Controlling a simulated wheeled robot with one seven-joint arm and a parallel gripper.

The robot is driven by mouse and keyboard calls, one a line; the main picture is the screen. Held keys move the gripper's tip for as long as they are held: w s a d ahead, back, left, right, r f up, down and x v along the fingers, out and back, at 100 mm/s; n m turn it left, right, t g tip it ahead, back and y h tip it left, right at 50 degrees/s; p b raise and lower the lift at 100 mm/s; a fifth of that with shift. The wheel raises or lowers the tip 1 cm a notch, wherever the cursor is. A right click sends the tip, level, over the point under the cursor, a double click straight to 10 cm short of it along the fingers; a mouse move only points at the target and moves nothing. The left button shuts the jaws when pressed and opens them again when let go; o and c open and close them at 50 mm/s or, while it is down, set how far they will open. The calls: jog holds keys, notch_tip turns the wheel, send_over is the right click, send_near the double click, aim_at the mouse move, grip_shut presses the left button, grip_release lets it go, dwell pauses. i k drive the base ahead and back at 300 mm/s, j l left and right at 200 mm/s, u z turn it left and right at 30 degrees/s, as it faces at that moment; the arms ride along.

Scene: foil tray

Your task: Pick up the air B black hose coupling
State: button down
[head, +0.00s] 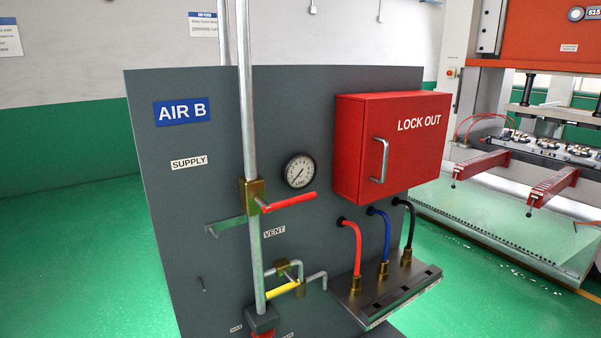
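The AIR B panel (290,130) is a dark grey upright board with a blue AIR B sign (181,111). Three hoses come out of its lower right side: red, blue and black. The black hose (410,220) is the rightmost and bends down to a brass coupling (406,257). That coupling stands upright in the metal shelf (356,306), to the right of the blue hose's coupling (383,270) and the red hose's coupling (355,285). My gripper is not in view.
A red LOCK OUT box (385,150) with a handle juts out above the hoses. A vertical pipe (247,100) with a red lever (288,203) and a yellow lever (283,290) stands left. An orange press (540,45) is at right. Green floor (80,250) is open at left.

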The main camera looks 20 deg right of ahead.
aim_at(408, 252)
jog(key=z, duration=1.45)
jog(key=i+l+u, duration=0.2)
jog(key=u, duration=0.3)
jog(key=i+l+u, duration=0.2)
jog(key=l+u, duration=0.25)
jog(key=i+l+u, duration=0.15)
jog(key=u, duration=0.35)
jog(key=l+u, duration=0.45)
jog(key=i+l, duration=0.05)
